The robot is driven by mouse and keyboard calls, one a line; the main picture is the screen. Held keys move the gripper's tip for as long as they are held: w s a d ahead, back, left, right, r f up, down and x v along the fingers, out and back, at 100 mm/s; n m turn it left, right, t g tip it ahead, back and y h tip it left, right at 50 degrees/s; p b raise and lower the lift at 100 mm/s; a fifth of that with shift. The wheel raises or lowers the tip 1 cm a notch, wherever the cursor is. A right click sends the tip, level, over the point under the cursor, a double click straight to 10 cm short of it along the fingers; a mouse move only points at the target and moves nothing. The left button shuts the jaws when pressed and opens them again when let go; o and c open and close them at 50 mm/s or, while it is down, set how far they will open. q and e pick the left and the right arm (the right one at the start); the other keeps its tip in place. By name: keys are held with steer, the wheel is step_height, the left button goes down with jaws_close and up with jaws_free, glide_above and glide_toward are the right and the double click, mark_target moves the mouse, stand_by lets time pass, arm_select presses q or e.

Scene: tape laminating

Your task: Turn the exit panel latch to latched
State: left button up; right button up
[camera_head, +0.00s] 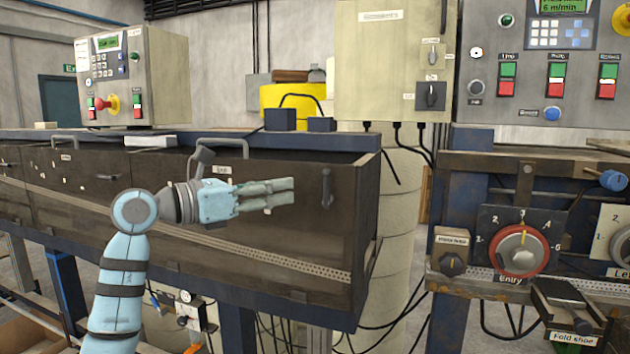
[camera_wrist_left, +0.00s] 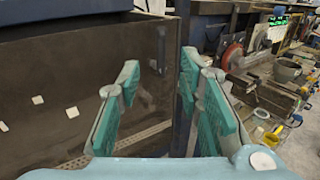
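The exit panel (camera_head: 290,235) is a dark brown front panel with a small "Exit" label (camera_head: 222,169). The likely latch (camera_head: 327,187) is a dark upright handle near the panel's right end; its latched or unlatched state cannot be read. My left gripper (camera_head: 293,191) is in front of the panel, fingers pointing right, a short way left of the latch. In the left wrist view the gripper (camera_wrist_left: 155,85) has its teal-padded fingers apart with nothing between them. The panel face (camera_wrist_left: 60,75) lies to the left there, and a thin upright piece (camera_wrist_left: 161,48), probably the latch, shows beyond the fingers.
A bent grey handle (camera_head: 203,152) stands at the panel's top edge above my wrist. To the right, a machine carries a red Entry dial (camera_head: 521,250) and a black knob (camera_head: 453,263). Cables hang beyond the panel's right end.

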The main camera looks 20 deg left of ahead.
mark_target(324, 180)
arm_select(q)
steer(key=p+x, duration=0.2)
steer(key=x, duration=0.7)
steer(key=shift+w+d+r, duration=0.1)
steer(key=shift+d, duration=0.2)
steer(key=shift+w+d, duration=0.25)
steer(key=shift+w+a, duration=0.1)
steer(key=shift+w, duration=0.05)
steer(key=shift+c, duration=0.4)
jaws_close()
